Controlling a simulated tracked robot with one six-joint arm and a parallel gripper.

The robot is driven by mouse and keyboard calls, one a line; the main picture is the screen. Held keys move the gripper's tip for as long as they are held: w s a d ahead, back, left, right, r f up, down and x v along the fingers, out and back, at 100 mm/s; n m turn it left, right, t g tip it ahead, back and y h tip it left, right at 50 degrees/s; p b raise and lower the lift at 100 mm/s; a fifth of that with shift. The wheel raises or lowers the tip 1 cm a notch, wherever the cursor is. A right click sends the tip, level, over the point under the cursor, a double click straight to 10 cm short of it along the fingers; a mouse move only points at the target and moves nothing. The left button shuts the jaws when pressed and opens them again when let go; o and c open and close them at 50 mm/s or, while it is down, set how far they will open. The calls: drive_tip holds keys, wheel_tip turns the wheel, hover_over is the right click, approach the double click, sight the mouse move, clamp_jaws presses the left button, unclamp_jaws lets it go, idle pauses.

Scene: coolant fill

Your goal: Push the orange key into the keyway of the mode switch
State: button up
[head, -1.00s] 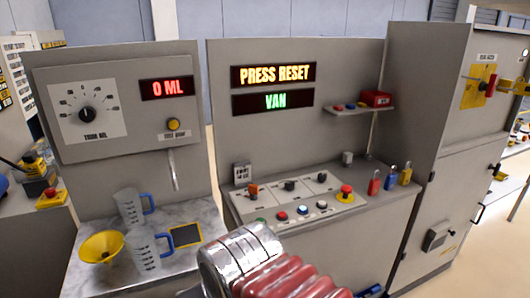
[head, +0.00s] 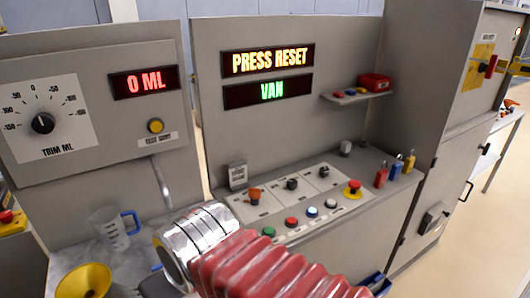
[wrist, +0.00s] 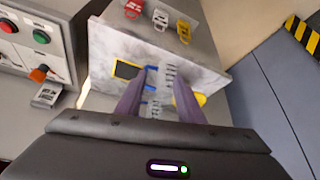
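The orange key (head: 254,196) stands at the left end of the white three-switch plate (head: 289,188) on the middle console. It also shows at the left of the wrist view (wrist: 39,73), beside a grey tag. I cannot tell which fitting is the mode switch's keyway, or how deep the key sits. My gripper (wrist: 158,80) has its two purple-grey fingers apart, with nothing held between them. It points down toward the marble counter, well away from the key. In the head view, the fingers are hidden behind my chrome wrist.
A clear jug (head: 115,229) and a yellow funnel (head: 84,281) stand on the marble counter. Several push buttons and a red stop button (head: 353,187) lie near the key. Padlocks (head: 381,175) stand at right. The display (head: 268,60) reads PRESS RESET, with VAN below.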

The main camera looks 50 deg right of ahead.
drive_tip(key=shift+w+a, duration=0.1)
drive_tip(key=shift+w, duration=0.35)
drive_tip(key=shift+r, duration=0.1)
drive_tip(key=w+d+r+m+g, duration=0.1)
drive_tip(key=w+d+r+m, duration=0.2)
drive_tip(key=w+d+m, duration=0.4)
drive_tip(key=w+d+r+m+g, duration=0.1)
drive_tip(key=w+d+r+m, duration=0.2)
drive_tip(key=w+d+m, duration=0.45)
drive_tip(key=d+f+m+y, duration=0.1)
drive_tip(key=d+m, duration=0.7)
drive_tip(key=d, duration=0.6)
drive_tip(key=d+f+m+y, duration=0.1)
drive_tip(key=d+f+m, duration=0.1)
drive_tip(key=d+m, duration=0.6)
drive_tip(key=d, duration=0.7)
drive_tip(key=shift+s+f, duration=0.15)
drive_tip(key=shift+f, duration=0.15)
